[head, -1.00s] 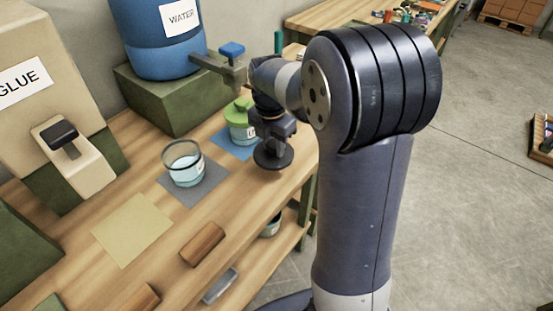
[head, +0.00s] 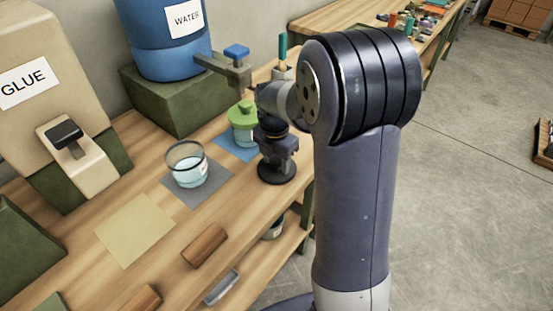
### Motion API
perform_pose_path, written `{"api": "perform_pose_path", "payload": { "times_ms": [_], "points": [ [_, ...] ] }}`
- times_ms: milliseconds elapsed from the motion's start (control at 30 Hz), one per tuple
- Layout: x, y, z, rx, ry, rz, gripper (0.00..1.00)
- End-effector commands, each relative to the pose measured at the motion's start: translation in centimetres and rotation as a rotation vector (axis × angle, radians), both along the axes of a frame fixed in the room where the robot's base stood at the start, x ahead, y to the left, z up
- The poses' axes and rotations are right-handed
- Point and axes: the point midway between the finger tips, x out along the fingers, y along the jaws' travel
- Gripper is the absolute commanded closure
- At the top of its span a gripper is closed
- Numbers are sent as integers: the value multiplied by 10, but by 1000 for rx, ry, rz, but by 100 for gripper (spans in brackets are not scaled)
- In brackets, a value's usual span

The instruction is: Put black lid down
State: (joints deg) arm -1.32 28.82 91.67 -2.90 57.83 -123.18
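The black lid (head: 277,174) is a round dark disc at the right part of the wooden workbench (head: 230,225), near its front edge. It is level and at or just above the bench top; I cannot tell whether it touches. My gripper (head: 277,158) points down right over it and appears shut on the lid's top, though the fingertips are hard to make out. An open glass jar (head: 187,166) with pale blue contents and a white label stands on a grey mat (head: 196,193), left of the lid.
A jar with a green lid (head: 243,120) stands on a blue mat (head: 233,149) just behind my gripper. A blue water tank (head: 165,55) with a tap is at the back. A glue dispenser (head: 60,95) is at the left. A wooden block (head: 205,245) lies at the front edge.

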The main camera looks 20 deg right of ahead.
Motion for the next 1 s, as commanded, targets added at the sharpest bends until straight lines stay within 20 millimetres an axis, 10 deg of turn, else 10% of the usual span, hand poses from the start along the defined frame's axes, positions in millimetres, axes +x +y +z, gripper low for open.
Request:
{"api": "perform_pose_path", "payload": {
  "times_ms": [433,1000],
  "points": [
    [1,0,11,0,-4,0,47],
    [-3,5,115,0,-4,0,47]
  ]
}}
